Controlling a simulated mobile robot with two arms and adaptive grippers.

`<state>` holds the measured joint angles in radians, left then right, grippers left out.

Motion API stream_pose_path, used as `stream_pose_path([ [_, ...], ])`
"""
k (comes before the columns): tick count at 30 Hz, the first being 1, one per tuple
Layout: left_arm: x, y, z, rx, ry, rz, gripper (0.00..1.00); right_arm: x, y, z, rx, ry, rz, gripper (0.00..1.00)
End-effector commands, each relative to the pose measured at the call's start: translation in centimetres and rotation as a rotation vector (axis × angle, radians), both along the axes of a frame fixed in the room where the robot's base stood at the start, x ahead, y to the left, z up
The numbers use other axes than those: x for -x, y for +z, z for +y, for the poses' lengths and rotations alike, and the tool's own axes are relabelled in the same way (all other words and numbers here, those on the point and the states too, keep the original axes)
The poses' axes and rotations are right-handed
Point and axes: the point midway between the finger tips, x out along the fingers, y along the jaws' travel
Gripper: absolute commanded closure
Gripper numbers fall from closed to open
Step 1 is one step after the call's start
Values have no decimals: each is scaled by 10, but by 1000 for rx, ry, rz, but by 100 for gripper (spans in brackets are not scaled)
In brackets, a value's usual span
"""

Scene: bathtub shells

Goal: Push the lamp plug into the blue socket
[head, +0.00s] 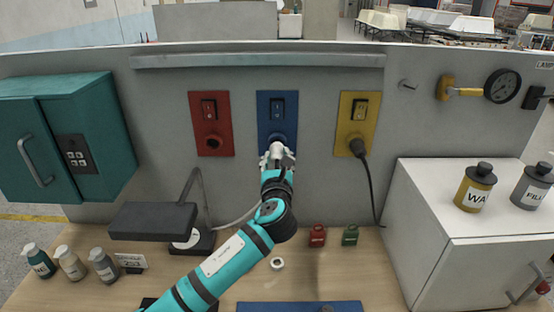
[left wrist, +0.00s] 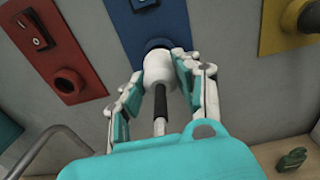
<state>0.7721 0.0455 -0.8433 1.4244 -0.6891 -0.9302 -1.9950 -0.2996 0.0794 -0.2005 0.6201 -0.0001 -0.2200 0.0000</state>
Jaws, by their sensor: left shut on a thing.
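The white lamp plug (left wrist: 158,70) is between the fingers of my left gripper (left wrist: 160,75), which is shut on it. The gripper also shows in the head view (head: 277,158), just below the blue socket panel (head: 277,105). The plug's front end is at the dark round socket opening (left wrist: 158,45); I cannot tell how far in it sits. A dark stem and pale cord run back from the plug. The dark desk lamp (head: 153,221) stands on the table at left, its grey cord leading toward my gripper. My right gripper is not in view.
A red socket panel (head: 211,124) is left of the blue one. A yellow panel (head: 357,122) with a black plug in it is at right. A teal cabinet (head: 60,135), bottles (head: 72,263) and a white cabinet (head: 470,235) flank the table.

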Motion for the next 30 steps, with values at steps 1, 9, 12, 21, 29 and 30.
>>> stream_pose_path([
  [1,0,0,0,0,0,-1,100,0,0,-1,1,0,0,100],
  [9,0,1,0,-1,0,0,100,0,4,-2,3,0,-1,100],
  [12,0,2,0,0,0,0,100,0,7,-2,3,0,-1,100],
  [21,0,0,0,0,0,-1,100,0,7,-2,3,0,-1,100],
  [29,-4,0,0,0,1,-1,100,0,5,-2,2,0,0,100],
  [30,-5,0,0,0,1,0,100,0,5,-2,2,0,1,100],
])
